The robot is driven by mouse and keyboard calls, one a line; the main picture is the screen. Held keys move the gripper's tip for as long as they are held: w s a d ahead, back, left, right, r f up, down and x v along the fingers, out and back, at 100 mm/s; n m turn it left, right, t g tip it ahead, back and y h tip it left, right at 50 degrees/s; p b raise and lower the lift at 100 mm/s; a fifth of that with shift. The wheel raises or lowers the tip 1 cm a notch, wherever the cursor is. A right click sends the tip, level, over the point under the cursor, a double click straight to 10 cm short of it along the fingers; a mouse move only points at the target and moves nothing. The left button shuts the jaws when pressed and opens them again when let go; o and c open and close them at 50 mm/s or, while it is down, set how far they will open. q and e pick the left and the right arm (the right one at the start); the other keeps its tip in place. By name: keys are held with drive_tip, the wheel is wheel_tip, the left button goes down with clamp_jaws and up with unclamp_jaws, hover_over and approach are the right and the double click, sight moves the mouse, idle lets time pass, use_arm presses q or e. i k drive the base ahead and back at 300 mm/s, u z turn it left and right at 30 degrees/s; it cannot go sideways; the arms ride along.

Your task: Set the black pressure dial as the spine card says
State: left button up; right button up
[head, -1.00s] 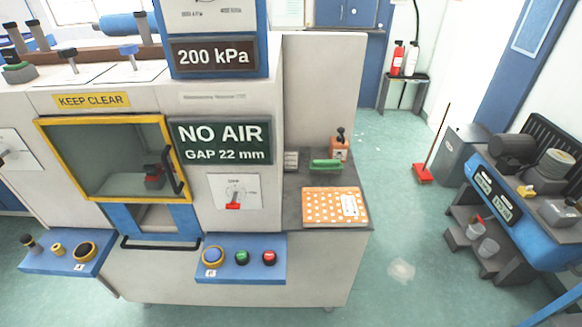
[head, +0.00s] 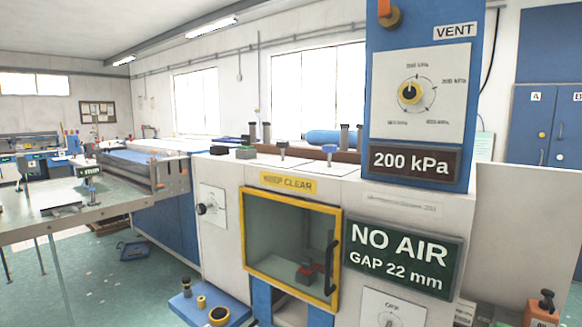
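A dial (head: 410,92) with a yellow rim and dark centre sits on a white plate on the blue column. Small kPa marks ring it, too fine to read surely; I cannot tell its exact setting. Below it a dark display (head: 415,163) reads 200 kPa. A small black knob (head: 202,209) sits on a white plate on the machine's left part. I cannot identify a spine card in this view. Neither of my grippers is in view.
The press window (head: 290,245) has a yellow frame and a KEEP CLEAR label. A green sign (head: 402,254) reads NO AIR, GAP 22 mm. A blue button shelf (head: 205,305) juts out low. A metal table (head: 60,205) stands left, with open floor between.

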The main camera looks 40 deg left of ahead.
sight(283, 144)
drive_tip(key=z, duration=0.55)
drive_tip(key=k, duration=0.65)
drive_tip(key=z, duration=0.6)
drive_tip(key=i, duration=0.5)
drive_tip(key=u, duration=0.8)
drive_tip(key=i, duration=0.9)
drive_tip(key=u, duration=0.9)
